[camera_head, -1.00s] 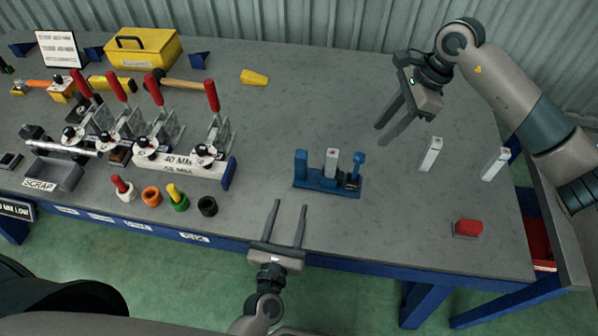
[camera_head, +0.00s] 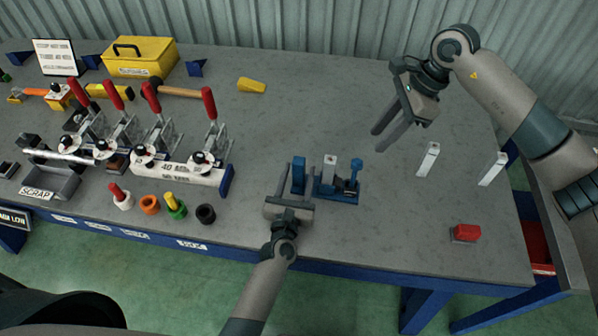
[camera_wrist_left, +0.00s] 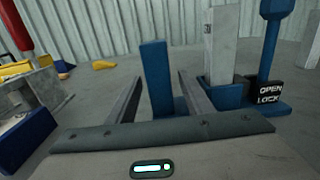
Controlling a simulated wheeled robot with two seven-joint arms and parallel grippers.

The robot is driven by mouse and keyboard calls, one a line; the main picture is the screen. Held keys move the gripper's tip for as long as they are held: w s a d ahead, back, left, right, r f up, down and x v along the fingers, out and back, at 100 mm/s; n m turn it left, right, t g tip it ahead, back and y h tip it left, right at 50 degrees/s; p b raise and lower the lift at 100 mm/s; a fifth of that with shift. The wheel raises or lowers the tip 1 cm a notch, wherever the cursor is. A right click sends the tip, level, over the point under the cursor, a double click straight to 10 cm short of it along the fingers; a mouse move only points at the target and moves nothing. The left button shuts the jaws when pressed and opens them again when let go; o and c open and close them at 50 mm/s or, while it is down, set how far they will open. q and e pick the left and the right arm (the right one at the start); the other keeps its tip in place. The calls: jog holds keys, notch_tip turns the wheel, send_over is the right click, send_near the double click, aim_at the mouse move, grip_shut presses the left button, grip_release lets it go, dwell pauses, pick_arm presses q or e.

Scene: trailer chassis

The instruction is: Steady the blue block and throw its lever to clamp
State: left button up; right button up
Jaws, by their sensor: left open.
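The blue block (camera_head: 337,192) is a blue fixture on the grey bench. It has a tall blue post (camera_head: 298,175) at its left end, a grey-white upright piece (camera_head: 329,170) in the middle and a blue lever (camera_head: 353,170) at the right. In the left wrist view the lever (camera_wrist_left: 270,60) stands upright beside an OPEN/LOCK label (camera_wrist_left: 269,93). My left gripper (camera_head: 297,178) is open, with its fingers on either side of the tall post (camera_wrist_left: 157,75); contact cannot be told. My right gripper (camera_head: 391,138) is open and empty above the bench, right of the block.
Red-handled toggle clamps (camera_head: 208,104) and a white 40 MM bar (camera_head: 180,170) are at left. Colored rings and pegs (camera_head: 176,205) lie in front of them. Two white posts (camera_head: 428,158) and a red button (camera_head: 466,232) are at right. Bench behind the block is clear.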

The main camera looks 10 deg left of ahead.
pick_arm(q)
jog(key=shift+w, duration=0.4)
